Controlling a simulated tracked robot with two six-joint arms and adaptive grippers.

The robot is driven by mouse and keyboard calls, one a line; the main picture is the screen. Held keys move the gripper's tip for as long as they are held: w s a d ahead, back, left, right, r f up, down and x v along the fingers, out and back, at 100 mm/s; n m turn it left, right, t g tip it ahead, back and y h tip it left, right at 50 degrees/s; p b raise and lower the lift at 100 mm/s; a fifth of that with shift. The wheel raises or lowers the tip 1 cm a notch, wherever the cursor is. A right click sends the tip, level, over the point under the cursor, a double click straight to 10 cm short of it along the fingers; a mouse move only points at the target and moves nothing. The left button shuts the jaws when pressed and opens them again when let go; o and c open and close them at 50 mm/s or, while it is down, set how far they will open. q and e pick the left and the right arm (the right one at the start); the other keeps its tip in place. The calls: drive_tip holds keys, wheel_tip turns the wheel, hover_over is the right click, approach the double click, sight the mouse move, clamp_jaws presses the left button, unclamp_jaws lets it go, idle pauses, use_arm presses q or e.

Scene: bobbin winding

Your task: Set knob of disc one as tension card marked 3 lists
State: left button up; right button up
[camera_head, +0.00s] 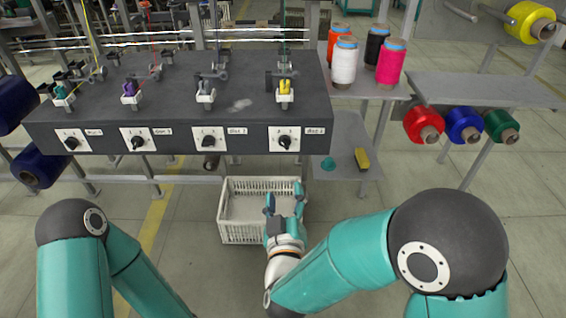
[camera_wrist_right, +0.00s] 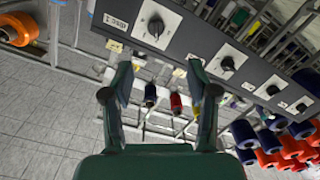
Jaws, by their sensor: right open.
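A long dark housing (camera_head: 180,80) carries a row of several black knobs on white plates. From left to right, these are the first knob (camera_head: 71,143), second knob (camera_head: 137,142), third knob (camera_head: 208,140) and fourth knob (camera_head: 285,142). No tension card can be made out. My right gripper (camera_head: 284,200) is open and empty, below and in front of the rightmost knob. In the right wrist view, its open fingers (camera_wrist_right: 158,78) point toward the housing, with a large knob (camera_wrist_right: 155,26) beyond them. My left gripper is out of view.
A white crate (camera_head: 238,237) stands on the floor behind my right gripper. Thread cones, including a white one (camera_head: 343,64), stand on a shelf right of the housing. A lower shelf (camera_head: 340,172) holds a yellow block (camera_head: 362,158). Space before the housing looks clear.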

approach(284, 145)
drive_tip(key=w, duration=0.4)
drive_tip(key=w+p, duration=0.1)
drive_tip(key=w, duration=0.4)
drive_tip(key=shift+w+a+f, duration=0.15)
drive_tip(key=shift+w, duration=0.15)
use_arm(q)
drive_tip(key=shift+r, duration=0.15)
